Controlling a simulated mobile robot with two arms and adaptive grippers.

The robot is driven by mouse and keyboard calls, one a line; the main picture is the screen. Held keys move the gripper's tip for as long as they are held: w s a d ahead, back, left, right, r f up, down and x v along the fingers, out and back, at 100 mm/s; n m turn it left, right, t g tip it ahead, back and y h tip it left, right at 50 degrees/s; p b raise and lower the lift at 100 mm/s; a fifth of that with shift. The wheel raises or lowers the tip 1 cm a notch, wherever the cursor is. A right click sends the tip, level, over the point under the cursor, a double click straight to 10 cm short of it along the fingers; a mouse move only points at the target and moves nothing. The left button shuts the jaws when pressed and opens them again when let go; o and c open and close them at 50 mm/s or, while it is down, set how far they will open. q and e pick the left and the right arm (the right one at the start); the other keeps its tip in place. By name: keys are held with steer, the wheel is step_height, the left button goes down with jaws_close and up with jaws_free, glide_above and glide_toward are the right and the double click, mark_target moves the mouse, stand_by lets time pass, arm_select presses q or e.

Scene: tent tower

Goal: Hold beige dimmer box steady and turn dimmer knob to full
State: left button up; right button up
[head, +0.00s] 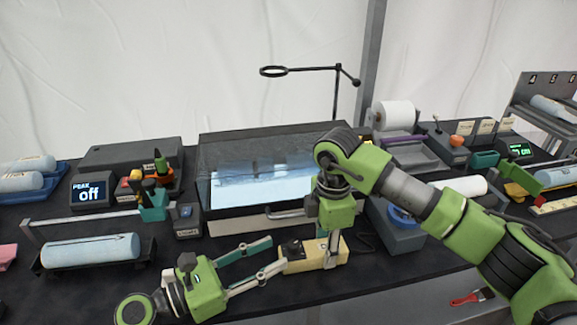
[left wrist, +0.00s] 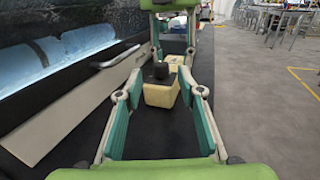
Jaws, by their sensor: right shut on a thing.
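The beige dimmer box (head: 300,266) sits on the dark bench in front of the lit glass-sided tank. Its black knob (head: 292,247) stands upright on its left part. My right gripper (head: 332,258) comes down from above and is shut on the right part of the box. My left gripper (head: 277,251) is open, its fingers spread and pointing at the left end of the box. In the left wrist view, the box (left wrist: 160,95) and knob (left wrist: 160,71) show ahead between the left fingertips; whether these touch the box is unclear.
The tank (head: 262,170) stands just behind the box. A grey block (head: 395,236) stands right of the box.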

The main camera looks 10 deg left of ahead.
mark_target(290, 248)
arm_select(q)
steer(key=x, duration=0.7)
steer(key=shift+r, duration=0.1)
steer(key=shift+s+n+t+y, duration=0.15)
steer(key=shift+n+t+y, duration=0.25)
steer(key=shift+t, duration=0.1)
steer(key=n+t+y, duration=0.3)
steer(key=y, duration=0.1)
steer(key=shift+n+t, duration=0.3)
steer(key=shift+s+a+y, duration=0.25)
steer(key=shift+y, duration=0.25)
steer(key=v, duration=1.1)
steer(key=shift+f, duration=0.25)
steer(key=shift+a+r, duration=0.15)
steer(key=shift+r, duration=0.05)
steer(key=w+d+r+m+t+h, duration=0.1)
steer(key=w+d+r+m+t, duration=0.1)
steer(key=w+r+m, duration=0.5)
steer(key=w+d+r+m+t+h, duration=0.2)
steer(key=w+r+m, duration=0.6)
steer(key=m, duration=0.4)
steer(key=shift+r+m+t+h, duration=0.3)
steer(key=shift+r+m+t, duration=0.15)
steer(key=shift+t, duration=0.15)
